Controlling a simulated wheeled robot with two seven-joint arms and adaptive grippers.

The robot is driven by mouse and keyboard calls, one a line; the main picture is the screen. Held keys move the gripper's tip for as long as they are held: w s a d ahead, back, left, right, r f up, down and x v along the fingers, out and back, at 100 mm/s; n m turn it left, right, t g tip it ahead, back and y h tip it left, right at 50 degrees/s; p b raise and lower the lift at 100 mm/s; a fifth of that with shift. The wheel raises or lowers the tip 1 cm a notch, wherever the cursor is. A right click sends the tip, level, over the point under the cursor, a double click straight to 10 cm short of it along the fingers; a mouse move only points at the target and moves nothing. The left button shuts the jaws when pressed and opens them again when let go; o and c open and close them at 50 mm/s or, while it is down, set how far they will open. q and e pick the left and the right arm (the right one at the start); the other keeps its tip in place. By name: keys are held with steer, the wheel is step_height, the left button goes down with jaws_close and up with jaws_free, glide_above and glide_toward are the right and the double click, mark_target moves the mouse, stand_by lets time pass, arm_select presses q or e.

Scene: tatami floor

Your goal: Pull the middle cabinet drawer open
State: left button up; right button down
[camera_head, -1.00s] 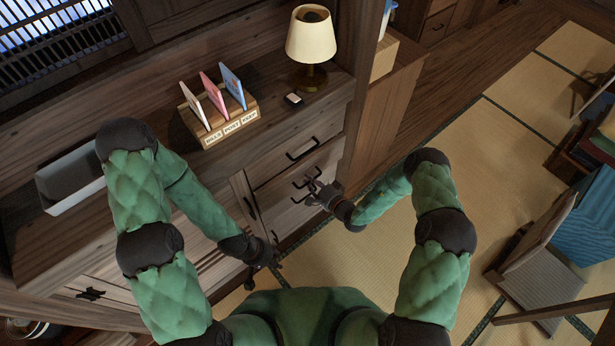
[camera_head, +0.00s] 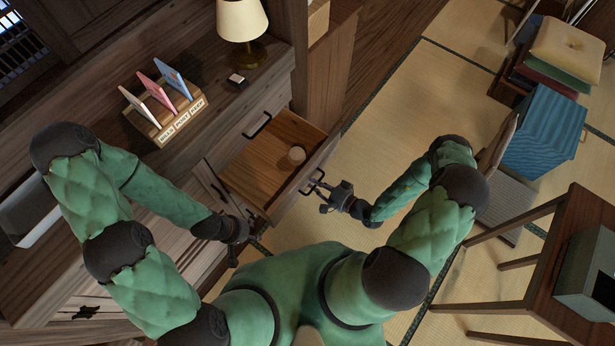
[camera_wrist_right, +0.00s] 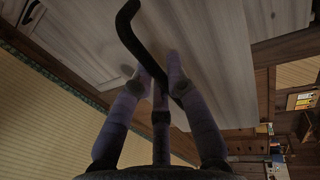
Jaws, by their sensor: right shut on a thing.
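The middle drawer (camera_head: 255,172) of the wooden cabinet stands pulled out below the closed top drawer, its brown inside showing. My right gripper (camera_head: 316,187) is at the drawer's front, shut on its dark handle. In the right wrist view, the black curved handle (camera_wrist_right: 128,30) passes between the fingers of my right gripper (camera_wrist_right: 160,75), in front of the pale wooden drawer front. My left gripper (camera_head: 236,250) hangs low by the cabinet front, left of the open drawer; its fingers are too small and dark to read.
A small round pale object (camera_head: 297,155) sits inside the drawer. A lamp (camera_head: 241,22), a card rack (camera_head: 165,118) and a white tray (camera_head: 30,212) stand on the cabinet top. A wooden table (camera_head: 570,250) and a blue box (camera_head: 543,130) are at right. Open tatami lies between.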

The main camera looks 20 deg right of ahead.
steer(key=shift+s+d, duration=0.25)
steer(key=shift+s, duration=0.05)
steer(key=c, duration=1.5)
jaws_free()
steer(key=v, duration=1.2)
